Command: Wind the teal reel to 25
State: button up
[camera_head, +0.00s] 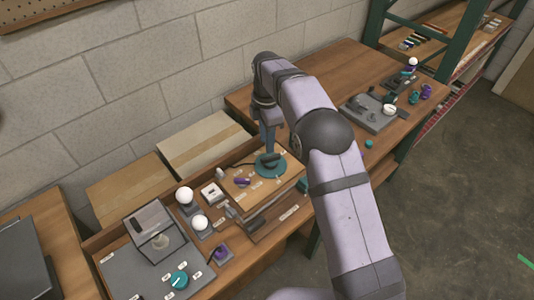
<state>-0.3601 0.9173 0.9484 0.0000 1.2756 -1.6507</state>
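A round teal disc, which looks like the teal reel (281,172), lies on top of a wooden box (262,203) near the middle of the bench. A dark piece sits over its centre, and a thin dark cord runs from it to the left. Small pale labels lie around its front; their numbers are too small to read. My gripper (268,152) points down at the reel from above and hides part of its back. I cannot tell whether it touches the reel or whether its fingers are open or shut.
A purple piece (242,182) lies on the box top left of the reel. White bulbs (184,195), a clear case (158,240) and a teal dial (179,280) stand at front left. A grey tray (366,117) is at right. My arm hides the bench right of the box.

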aim_at(267, 158)
jog(key=shift+f+p, duration=1.3)
jog(key=shift+f, duration=2.3)
grip_shut()
